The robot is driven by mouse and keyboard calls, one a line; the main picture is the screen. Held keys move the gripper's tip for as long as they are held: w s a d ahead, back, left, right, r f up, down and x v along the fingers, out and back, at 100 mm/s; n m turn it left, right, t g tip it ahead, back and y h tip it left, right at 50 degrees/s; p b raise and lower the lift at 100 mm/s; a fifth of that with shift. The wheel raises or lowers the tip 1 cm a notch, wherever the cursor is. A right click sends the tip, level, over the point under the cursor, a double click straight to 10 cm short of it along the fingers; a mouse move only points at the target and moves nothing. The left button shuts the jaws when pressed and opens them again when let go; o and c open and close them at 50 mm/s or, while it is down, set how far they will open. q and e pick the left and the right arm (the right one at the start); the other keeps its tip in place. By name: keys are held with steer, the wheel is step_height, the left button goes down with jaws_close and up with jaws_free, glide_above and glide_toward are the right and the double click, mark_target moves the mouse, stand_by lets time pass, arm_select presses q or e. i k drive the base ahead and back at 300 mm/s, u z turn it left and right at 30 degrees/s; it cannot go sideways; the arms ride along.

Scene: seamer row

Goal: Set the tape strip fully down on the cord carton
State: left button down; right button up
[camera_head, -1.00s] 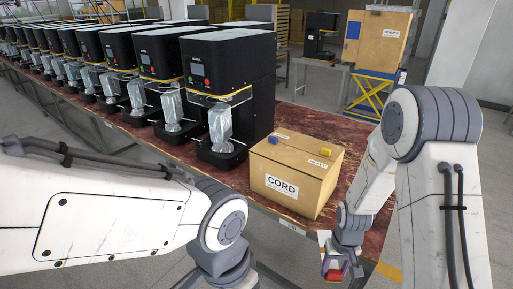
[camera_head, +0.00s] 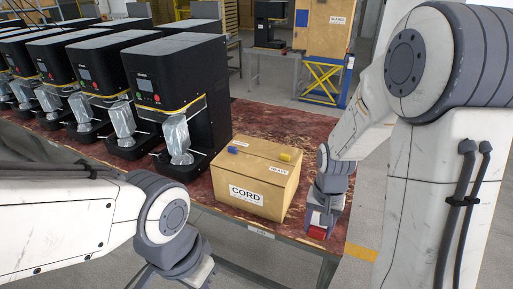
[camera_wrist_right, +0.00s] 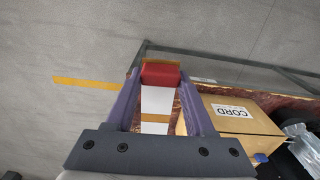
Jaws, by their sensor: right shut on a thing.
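The cord carton (camera_head: 256,178) is a closed brown box with a CORD label, near the table's front edge. It also shows in the right wrist view (camera_wrist_right: 240,118). A small blue piece (camera_head: 232,150) and a yellow piece (camera_head: 285,157) sit on its top. My right gripper (camera_head: 322,222) is beside the carton's right side, apart from its top. It is shut on a piece with a red end (camera_wrist_right: 160,74); a white part with an orange band shows between the fingers. I take this for the tape strip. My left gripper is out of frame; only its wrist shows.
A row of black machines (camera_head: 185,80) with clear bags stands left of the carton. The red-brown table (camera_head: 275,121) is bare behind and to the right of it.

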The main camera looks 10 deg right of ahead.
mark_target(261, 156)
steer(key=i, duration=1.3)
